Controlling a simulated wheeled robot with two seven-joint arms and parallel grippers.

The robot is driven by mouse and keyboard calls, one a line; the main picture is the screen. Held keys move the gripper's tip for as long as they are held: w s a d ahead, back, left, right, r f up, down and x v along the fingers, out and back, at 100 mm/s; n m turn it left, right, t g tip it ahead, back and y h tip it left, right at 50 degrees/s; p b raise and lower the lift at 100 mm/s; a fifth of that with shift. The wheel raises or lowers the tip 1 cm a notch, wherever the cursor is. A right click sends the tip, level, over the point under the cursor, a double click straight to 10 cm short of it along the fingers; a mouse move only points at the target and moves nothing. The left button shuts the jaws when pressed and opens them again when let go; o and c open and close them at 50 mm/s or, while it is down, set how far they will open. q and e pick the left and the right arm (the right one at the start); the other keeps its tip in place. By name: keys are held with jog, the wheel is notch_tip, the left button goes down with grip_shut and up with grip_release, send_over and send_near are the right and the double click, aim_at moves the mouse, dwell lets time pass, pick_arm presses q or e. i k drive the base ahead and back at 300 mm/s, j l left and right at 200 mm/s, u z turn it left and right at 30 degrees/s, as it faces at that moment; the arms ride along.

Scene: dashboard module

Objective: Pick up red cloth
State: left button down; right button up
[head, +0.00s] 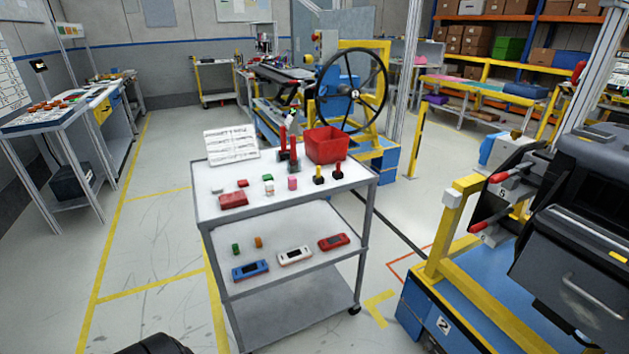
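A flat red item (233,201), which may be the folded red cloth, lies near the front left corner of the top shelf of a grey cart (290,195). It is too small to tell its material for sure. No gripper touches it. A dark rounded part at the bottom edge, left of the cart, seems to be mine. Neither gripper's fingers show.
The cart's top also holds a red bin (326,146), a white sign (231,143) and several small parts. Its middle shelf holds blue, white and red devices. A yellow-framed dashboard stand (436,262) is at right. Floor left of the cart is clear.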

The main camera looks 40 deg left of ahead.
aim_at(237, 199)
jog(key=u, duration=1.9)
jog(key=i+j+z, duration=0.1)
jog(key=z, duration=0.3)
jog(key=i+j+z, duration=0.1)
jog(key=j+z, duration=0.15)
jog(key=z, duration=0.2)
jog(key=j+z, duration=0.2)
jog(key=z, duration=0.2)
jog(key=i+j, duration=0.05)
